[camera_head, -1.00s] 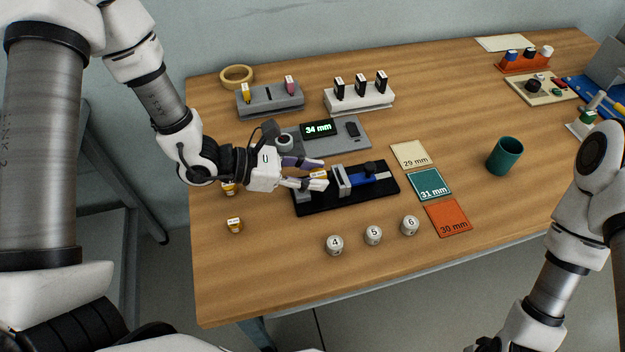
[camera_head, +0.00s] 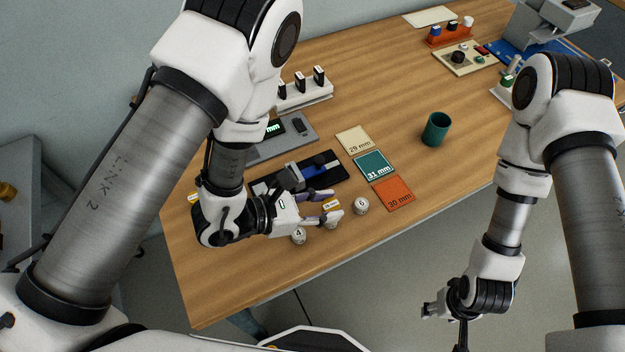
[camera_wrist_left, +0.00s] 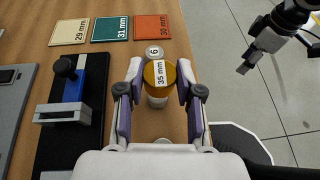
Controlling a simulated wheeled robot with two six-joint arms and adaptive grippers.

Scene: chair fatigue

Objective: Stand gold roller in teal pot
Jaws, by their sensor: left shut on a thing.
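A gold roller (camera_wrist_left: 159,75) with a "35 mm" label is between the fingers of my left gripper (camera_wrist_left: 159,92), which is shut on it. In the head view the roller (camera_head: 331,205) shows at the fingertips of the left gripper (camera_head: 326,215), over the row of numbered white cylinders near the front edge. The teal pot (camera_head: 436,129) stands upright with its mouth open, to the right and farther back, well apart from the roller. My right gripper (camera_head: 442,309) hangs off the table's front edge; its fingers are too unclear to judge.
White cylinders 4 (camera_head: 298,236) and 6 (camera_head: 361,205) stand close by the left gripper. Cards marked 29 mm (camera_head: 355,139), 31 mm (camera_head: 374,166) and 30 mm (camera_head: 393,194) lie flat towards the pot. A black fixture (camera_head: 265,182) is behind the gripper. Wood around the pot is clear.

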